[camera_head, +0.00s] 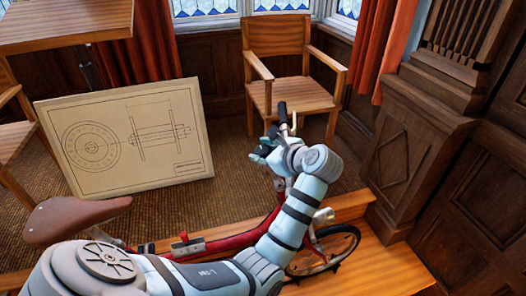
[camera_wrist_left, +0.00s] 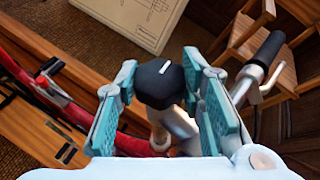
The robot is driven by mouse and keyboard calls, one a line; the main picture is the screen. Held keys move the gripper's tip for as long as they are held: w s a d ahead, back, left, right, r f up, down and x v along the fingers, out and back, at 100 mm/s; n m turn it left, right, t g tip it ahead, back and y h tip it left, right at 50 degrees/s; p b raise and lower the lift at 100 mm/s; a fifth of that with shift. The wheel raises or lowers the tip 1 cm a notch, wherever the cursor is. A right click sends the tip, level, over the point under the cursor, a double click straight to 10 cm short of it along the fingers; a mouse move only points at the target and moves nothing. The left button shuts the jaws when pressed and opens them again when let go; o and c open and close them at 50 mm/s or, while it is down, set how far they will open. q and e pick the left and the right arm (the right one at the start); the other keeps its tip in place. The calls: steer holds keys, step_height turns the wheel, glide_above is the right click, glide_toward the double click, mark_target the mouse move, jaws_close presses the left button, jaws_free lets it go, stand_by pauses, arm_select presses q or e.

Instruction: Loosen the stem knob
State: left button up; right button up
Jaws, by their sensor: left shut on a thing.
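The stem knob (camera_wrist_left: 158,84) is a dark, faceted knob with a white line on its top, seen in the left wrist view. It sits on the pale metal stem of a red folding bicycle (camera_head: 232,240). My left gripper (camera_wrist_left: 160,70) has its teal fingers on either side of the knob and is shut on it. In the head view my left gripper (camera_head: 268,148) is at the handlebar, and the hand and fingers hide most of the knob. The black handlebar grip (camera_head: 283,112) stands just beyond, and also shows in the left wrist view (camera_wrist_left: 265,50). My right gripper is not in view.
The bicycle's brown saddle (camera_head: 72,220) is at the left, and its front wheel (camera_head: 325,252) is under my forearm. A drawing board (camera_head: 188,150) leans behind. A wooden chair (camera_head: 278,98) stands behind the handlebar. Dark panelling (camera_head: 405,150) is at the right.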

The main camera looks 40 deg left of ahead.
mark_target(268, 151)
arm_select(q)
steer(key=shift+r+n+g, duration=0.1)
steer(key=shift+n+g, duration=0.5)
steer(key=o, duration=1.2)
steer(key=shift+g, duration=0.3)
steer(key=v, duration=0.7)
steer(key=shift+d+r, duration=0.15)
steer(key=shift+d, duration=0.15)
steer(key=shift+a, duration=0.1)
steer(key=shift+a, duration=0.1)
